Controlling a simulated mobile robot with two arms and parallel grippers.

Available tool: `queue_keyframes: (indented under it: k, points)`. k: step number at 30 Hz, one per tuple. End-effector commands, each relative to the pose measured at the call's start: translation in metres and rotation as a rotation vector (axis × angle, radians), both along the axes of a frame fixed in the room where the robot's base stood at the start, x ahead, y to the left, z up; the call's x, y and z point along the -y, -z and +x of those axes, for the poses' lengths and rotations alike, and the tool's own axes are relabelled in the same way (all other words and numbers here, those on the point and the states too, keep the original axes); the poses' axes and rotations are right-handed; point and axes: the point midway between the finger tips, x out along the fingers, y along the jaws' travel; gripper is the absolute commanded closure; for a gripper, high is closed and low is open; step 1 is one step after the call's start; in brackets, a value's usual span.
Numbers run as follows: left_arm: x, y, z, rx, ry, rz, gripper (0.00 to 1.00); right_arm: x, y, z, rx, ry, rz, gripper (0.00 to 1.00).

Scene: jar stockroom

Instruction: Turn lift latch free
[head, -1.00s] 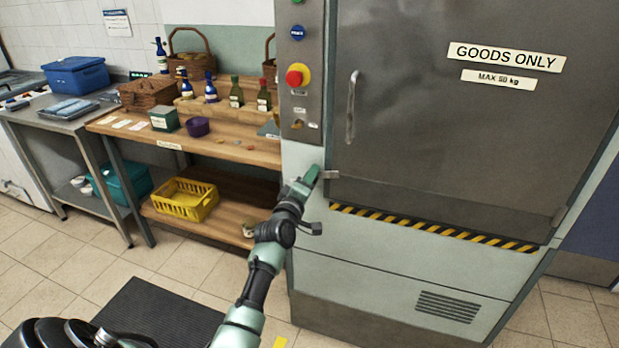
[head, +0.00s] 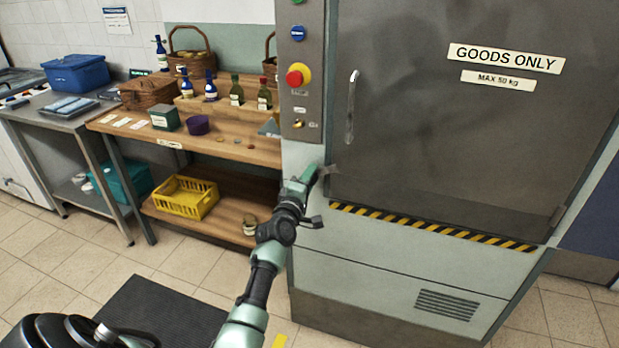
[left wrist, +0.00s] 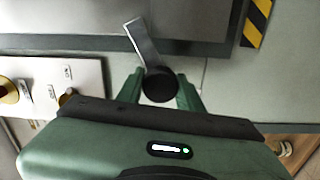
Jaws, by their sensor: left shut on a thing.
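The lift latch is a flat metal bar (left wrist: 142,42) on a round black pivot (left wrist: 160,85), at the lower left edge of the lift door (head: 430,120). In the left wrist view the bar lies aslant across the dark door gap, its tip over the door panel. In the head view the latch (head: 330,169) tilts slightly upward to the right. My left gripper (head: 312,174) is at the latch, its green fingers on both sides of the pivot in the left wrist view (left wrist: 160,76), shut on the latch. My right gripper is out of view.
A control panel with a red button (head: 298,75) is left of the door, which has a vertical handle (head: 351,106). A wooden bench (head: 240,150) with bottles and baskets stands left of the lift. A dark mat (head: 160,312) lies on the floor.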

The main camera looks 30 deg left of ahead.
Motion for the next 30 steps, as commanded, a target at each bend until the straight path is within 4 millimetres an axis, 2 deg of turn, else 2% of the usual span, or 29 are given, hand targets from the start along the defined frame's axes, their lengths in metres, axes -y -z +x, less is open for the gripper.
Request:
queue_keyframes:
  k: [1, 30]
  points:
    - [0.0069, 0.0095, 0.0003, -0.016, 0.013, -0.02, 1.0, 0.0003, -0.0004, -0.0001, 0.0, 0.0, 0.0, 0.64]
    - [0.0074, 0.008, 0.0006, 0.045, 0.013, -0.267, 1.0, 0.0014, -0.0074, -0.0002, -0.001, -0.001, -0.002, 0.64]
